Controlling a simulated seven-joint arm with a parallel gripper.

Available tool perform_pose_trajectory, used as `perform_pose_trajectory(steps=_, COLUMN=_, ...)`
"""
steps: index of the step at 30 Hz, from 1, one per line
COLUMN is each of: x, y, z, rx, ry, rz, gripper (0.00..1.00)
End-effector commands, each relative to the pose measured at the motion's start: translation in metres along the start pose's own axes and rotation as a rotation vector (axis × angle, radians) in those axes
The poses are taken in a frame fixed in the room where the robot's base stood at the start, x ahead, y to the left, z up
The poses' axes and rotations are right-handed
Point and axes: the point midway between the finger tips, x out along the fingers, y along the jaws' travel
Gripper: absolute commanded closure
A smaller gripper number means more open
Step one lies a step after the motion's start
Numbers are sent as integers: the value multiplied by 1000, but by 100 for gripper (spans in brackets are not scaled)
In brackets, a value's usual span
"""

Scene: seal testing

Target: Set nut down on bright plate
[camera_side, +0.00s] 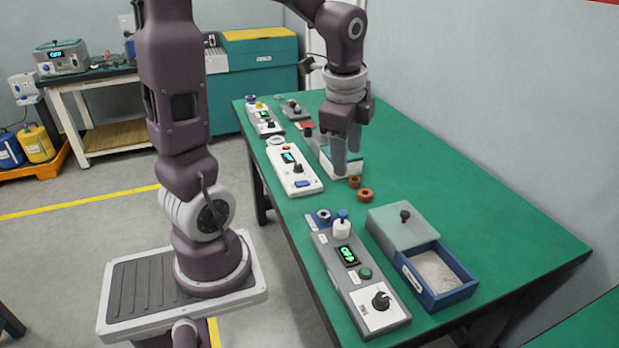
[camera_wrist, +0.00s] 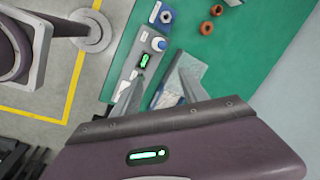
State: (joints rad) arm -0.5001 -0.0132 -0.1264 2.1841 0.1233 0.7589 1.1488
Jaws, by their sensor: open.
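Two copper-brown rings, one (camera_side: 354,181) just below my fingertips and one (camera_side: 365,195) beside it, lie on the green table; either may be the nut. In the wrist view they show near the top, one (camera_wrist: 216,10) above the other (camera_wrist: 206,28). My gripper (camera_side: 346,160) is open and appears empty, its fingers pointing down over the table; they also show in the wrist view (camera_wrist: 158,88). A bright pale plate (camera_side: 368,306) with a dark knob sits at the near end of the grey tester; I cannot tell whether it is the task's plate.
The grey tester (camera_side: 345,272) carries a green display and a white bottle. A blue box (camera_side: 446,296) with pale grains and a frosted lid (camera_side: 400,228) stands to its right. A white device (camera_side: 294,168) lies left of my gripper. The table's right side is clear.

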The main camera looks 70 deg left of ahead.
Motion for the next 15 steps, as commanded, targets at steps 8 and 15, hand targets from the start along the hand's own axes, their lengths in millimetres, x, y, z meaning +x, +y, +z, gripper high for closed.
perform_pose_trajectory(steps=8, x=-88, y=141, z=-15, rx=-739, ry=307, rz=-42, gripper=49)
perform_pose_trajectory(steps=15, x=-92, y=165, z=-10, rx=-889, ry=370, rz=12, gripper=49)
